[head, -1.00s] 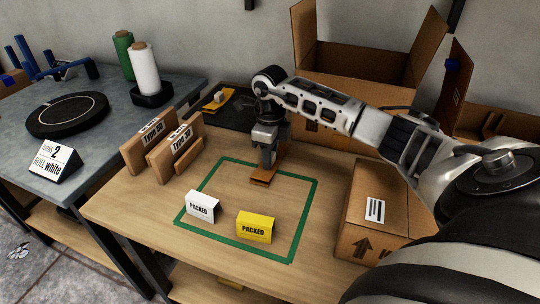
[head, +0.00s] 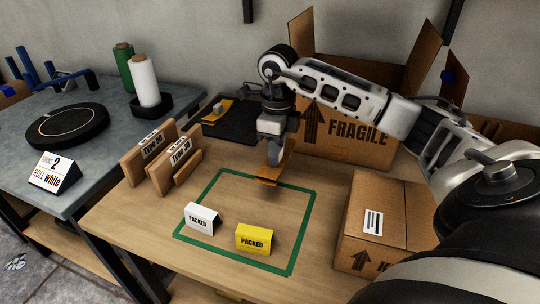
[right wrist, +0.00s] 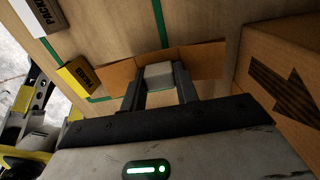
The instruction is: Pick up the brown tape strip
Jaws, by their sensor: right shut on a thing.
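The brown tape strip (head: 267,181) is a bent orange-brown piece at the far side of the green outline (head: 305,225). My right gripper (head: 274,160) is shut on it from above, and the strip looks tilted. In the right wrist view the strip (right wrist: 203,60) spreads out to both sides beyond the fingertips of the gripper (right wrist: 160,88), with a small grey block (right wrist: 158,75) between the fingers. Whether the strip clears the table fully is hard to tell.
A white "PACKED" sign (head: 201,216) and a yellow one (head: 254,238) stand at the outline's near edge. A closed carton (head: 385,210) is at right, an open "FRAGILE" box (head: 345,150) behind. Wooden "Type" holders (head: 150,170) stand at left. The outline's middle is clear.

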